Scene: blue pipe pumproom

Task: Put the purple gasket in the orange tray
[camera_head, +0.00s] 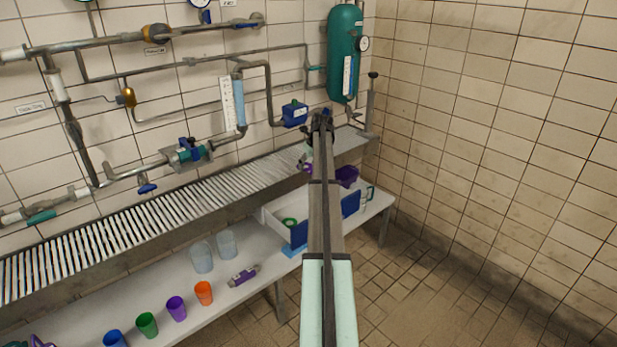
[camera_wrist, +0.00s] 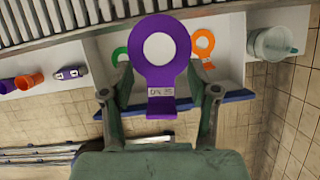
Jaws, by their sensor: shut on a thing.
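The purple gasket (camera_wrist: 180,48) is a flat ring with a tab and a small label, large in the middle of the wrist view. My gripper (camera_wrist: 160,76) is shut on it, one finger on each side. The gasket is held up in front of the shelf, its ring facing the wrist camera. In the head view my arm hides most of the gripper, and only a small bit of purple (camera_head: 306,168) shows beside it. I cannot make out an orange tray in either view.
A purple container (camera_head: 347,176) stands to the right. Coloured cups (camera_head: 176,309) line the lower shelf. A slatted rack (camera_head: 170,210) runs above it.

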